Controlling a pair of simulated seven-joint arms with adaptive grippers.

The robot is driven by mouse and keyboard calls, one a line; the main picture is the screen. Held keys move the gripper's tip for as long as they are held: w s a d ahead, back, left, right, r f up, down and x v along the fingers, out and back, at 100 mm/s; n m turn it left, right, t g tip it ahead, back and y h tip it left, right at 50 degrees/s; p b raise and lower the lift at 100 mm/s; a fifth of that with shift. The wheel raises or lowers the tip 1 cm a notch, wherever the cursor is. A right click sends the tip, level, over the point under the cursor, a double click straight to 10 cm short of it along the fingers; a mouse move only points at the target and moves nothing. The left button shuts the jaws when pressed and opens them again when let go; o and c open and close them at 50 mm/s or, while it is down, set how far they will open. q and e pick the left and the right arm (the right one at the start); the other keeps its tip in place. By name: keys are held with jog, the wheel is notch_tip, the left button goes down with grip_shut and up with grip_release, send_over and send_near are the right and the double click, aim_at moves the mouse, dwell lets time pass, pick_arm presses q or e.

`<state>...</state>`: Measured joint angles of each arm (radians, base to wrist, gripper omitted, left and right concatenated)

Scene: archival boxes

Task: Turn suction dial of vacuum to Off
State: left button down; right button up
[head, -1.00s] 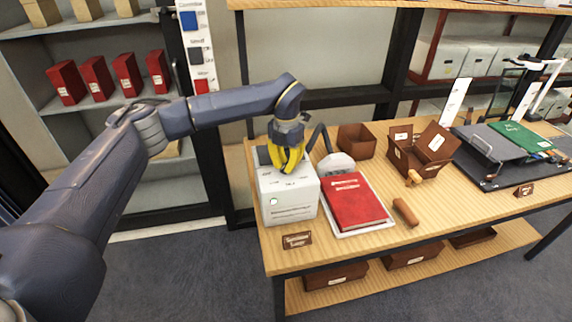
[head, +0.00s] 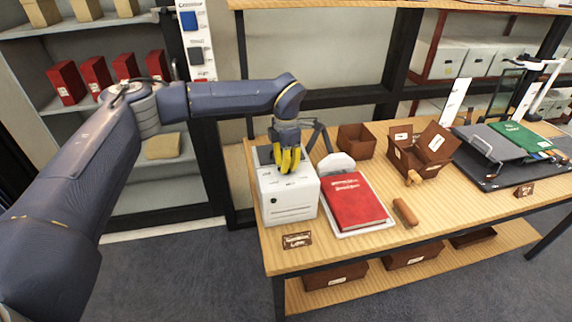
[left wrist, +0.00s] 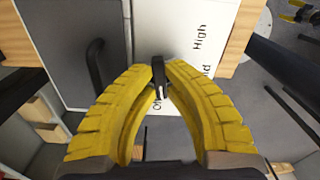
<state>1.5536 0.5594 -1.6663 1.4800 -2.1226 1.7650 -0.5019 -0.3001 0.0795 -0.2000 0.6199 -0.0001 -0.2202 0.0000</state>
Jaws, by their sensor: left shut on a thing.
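The vacuum (head: 290,205) is a white box at the left end of the wooden table. My left gripper (head: 286,170) points down onto its top. In the left wrist view, the yellow fingers (left wrist: 160,78) are closed around the small black suction dial (left wrist: 158,70). A white mark on the dial points toward the bottom of that view, near a partly hidden label that starts with "O". The label "High" (left wrist: 200,37) is clear; another label beside it is partly covered by a finger. The head view hides the dial behind the fingers.
A red book (head: 355,202) lies on a white tray right of the vacuum. A dark hose (head: 318,137) stands behind the gripper. Brown boxes (head: 357,141) and a wooden-handled tool (head: 405,212) are farther right. A small sign (head: 297,240) sits at the front edge.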

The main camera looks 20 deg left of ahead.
pick_arm(q)
jog(key=shift+m, duration=1)
jog(key=c, duration=1.5)
grip_release()
jog(key=shift+o, duration=0.2)
notch_tip(320, 180, up, 12)
